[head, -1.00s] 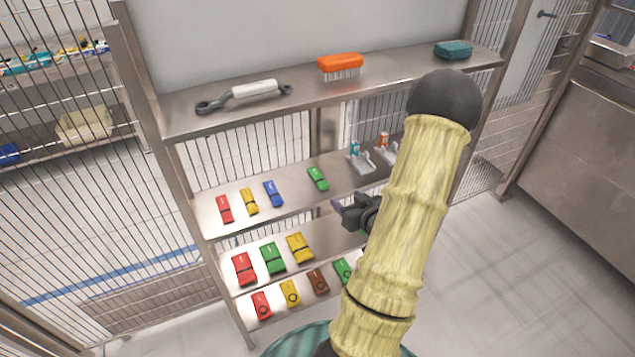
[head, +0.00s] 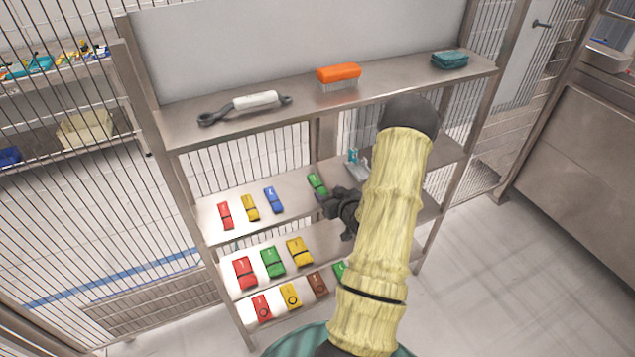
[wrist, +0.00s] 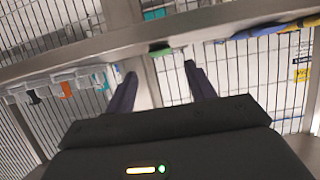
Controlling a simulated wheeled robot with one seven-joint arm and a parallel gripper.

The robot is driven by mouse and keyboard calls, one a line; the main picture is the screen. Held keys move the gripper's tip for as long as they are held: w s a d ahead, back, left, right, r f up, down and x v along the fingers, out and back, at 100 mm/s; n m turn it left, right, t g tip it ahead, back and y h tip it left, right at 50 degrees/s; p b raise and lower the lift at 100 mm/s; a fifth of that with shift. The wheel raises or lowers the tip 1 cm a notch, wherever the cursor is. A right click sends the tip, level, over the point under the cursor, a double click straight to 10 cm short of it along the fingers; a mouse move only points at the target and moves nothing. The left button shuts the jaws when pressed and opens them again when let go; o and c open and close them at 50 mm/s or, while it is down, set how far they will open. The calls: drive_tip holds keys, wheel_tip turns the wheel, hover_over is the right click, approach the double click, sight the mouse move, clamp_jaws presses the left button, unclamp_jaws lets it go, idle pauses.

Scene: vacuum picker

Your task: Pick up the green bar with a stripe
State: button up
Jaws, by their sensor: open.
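A green bar (head: 317,183) lies on the second shelf from the top, right of the blue bar; a dark line across it shows faintly. My gripper (head: 325,203) is open and empty, just in front of this bar, with its jaw hiding the bar's near end in the head view. In the wrist view the green bar (wrist: 160,50) shows edge-on in the gap between my fingertips (wrist: 160,72), beyond them and apart. Another green bar (head: 272,262) with a dark band lies one shelf lower. A third green bar (head: 340,270) on the bottom shelf is mostly hidden by my arm.
Red (head: 226,215), yellow (head: 250,207) and blue (head: 273,199) bars share the second shelf. White holders (head: 357,167) stand right of the green bar. The top shelf (head: 190,122) holds a brush (head: 338,75) and is above my gripper. Free floor is at right.

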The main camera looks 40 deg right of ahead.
sight(318, 184)
drive_tip(key=shift+w+d+f, duration=0.1)
drive_tip(key=shift+w+f, duration=0.15)
drive_tip(key=shift+w, duration=0.35)
drive_tip(key=shift+w+p, duration=0.4)
drive_tip(key=shift+w, duration=0.15)
drive_tip(key=p+x, duration=0.1)
drive_tip(key=x, duration=0.3)
drive_tip(key=shift+w+d+p, duration=0.1)
drive_tip(key=shift+w+p, duration=0.05)
drive_tip(key=shift+p, duration=0.15)
drive_tip(key=shift+c, duration=0.4)
drive_tip(key=c, duration=1)
